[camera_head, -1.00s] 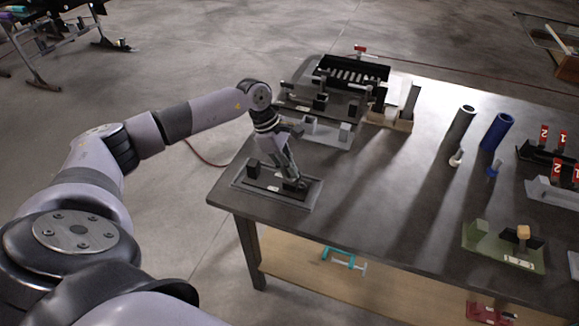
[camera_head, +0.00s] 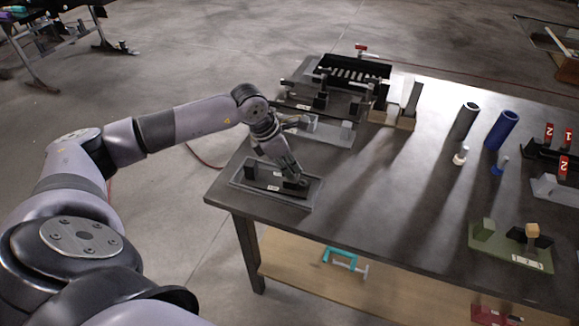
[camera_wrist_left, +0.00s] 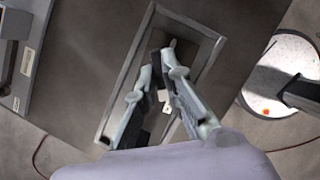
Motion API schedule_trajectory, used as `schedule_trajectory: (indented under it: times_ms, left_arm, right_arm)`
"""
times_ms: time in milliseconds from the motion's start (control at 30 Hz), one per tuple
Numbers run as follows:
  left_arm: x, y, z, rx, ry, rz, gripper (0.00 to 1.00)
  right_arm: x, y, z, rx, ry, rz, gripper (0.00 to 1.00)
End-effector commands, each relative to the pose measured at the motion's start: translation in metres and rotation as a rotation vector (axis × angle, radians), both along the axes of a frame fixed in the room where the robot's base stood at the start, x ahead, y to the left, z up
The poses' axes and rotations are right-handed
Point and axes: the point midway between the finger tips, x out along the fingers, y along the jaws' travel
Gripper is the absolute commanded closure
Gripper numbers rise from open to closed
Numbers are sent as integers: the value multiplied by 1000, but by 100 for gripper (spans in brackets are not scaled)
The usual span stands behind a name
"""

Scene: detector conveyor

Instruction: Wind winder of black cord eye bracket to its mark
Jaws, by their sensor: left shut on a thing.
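The black cord eye bracket (camera_head: 250,170) stands in a shallow grey tray (camera_head: 240,184) at the table's near left corner, with a dark upright block at its left end and a white label in front. My left gripper (camera_head: 294,180) reaches down onto the bracket's right end. In the left wrist view, the fingers of my left gripper (camera_wrist_left: 168,70) are closed in over the tray (camera_wrist_left: 128,72). They hide most of the winder between them, so its mark and turn angle cannot be made out. My right gripper is out of view.
Behind the tray stands a grey fixture (camera_head: 325,134) with blocks, then a black slotted rack (camera_head: 352,72). Dark and blue tubes (camera_head: 501,130) stand to the right, and a green bracket (camera_head: 510,250) lies near the front edge. The middle of the table is clear.

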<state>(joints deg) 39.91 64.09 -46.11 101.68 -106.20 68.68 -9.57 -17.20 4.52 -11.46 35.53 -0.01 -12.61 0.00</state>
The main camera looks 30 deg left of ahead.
Motion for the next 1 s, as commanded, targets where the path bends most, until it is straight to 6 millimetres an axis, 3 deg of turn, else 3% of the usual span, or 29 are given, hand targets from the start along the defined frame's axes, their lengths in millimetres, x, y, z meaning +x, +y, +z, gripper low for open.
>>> schedule_trajectory:
  times_ms: [1000]
  left_arm:
    - [-1, -1, 0, -1, 1, 164, 100]
  right_arm:
    - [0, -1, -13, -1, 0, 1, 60]
